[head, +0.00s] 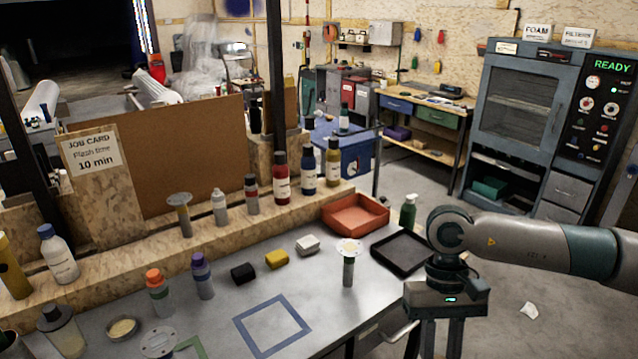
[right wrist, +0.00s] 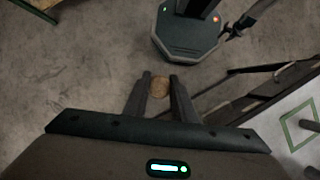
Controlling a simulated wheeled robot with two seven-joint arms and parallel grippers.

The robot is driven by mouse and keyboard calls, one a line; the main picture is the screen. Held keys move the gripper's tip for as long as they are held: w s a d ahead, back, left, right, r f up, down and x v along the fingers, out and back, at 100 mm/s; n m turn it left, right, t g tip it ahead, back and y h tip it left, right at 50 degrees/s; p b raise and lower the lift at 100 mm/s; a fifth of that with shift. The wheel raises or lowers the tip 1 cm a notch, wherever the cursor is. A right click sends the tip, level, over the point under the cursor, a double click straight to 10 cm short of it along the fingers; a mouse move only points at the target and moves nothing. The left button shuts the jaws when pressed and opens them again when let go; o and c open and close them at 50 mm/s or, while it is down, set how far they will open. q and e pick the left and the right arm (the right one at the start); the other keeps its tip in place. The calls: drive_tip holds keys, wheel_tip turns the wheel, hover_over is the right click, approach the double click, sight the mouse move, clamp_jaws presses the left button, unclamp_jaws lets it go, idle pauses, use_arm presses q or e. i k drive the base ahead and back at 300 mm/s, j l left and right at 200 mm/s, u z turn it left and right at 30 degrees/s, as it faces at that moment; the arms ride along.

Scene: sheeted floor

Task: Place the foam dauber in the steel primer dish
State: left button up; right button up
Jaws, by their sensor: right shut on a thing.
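My right gripper (head: 441,340) hangs off the right side of the grey work table, over the floor. In the right wrist view its fingers (right wrist: 160,85) are shut on a small round tan thing (right wrist: 160,88), seen end-on, which looks like the foam dauber. The rest of it is hidden or out of frame. A small shallow round dish (head: 122,328) with cream contents, apparently the steel primer dish, sits at the front left of the table, far from the gripper. My left gripper is not in view.
A blue taped square (head: 272,326) on the table is empty. A disc-topped green-handled item (head: 348,270) stands near a black tray (head: 400,253) and an orange tray (head: 355,214).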

sight(122, 330)
drive_tip(key=k+u, duration=0.15)
drive_tip(key=u, duration=1.6)
drive_tip(key=i+l, duration=0.2)
drive_tip(key=i, duration=0.3)
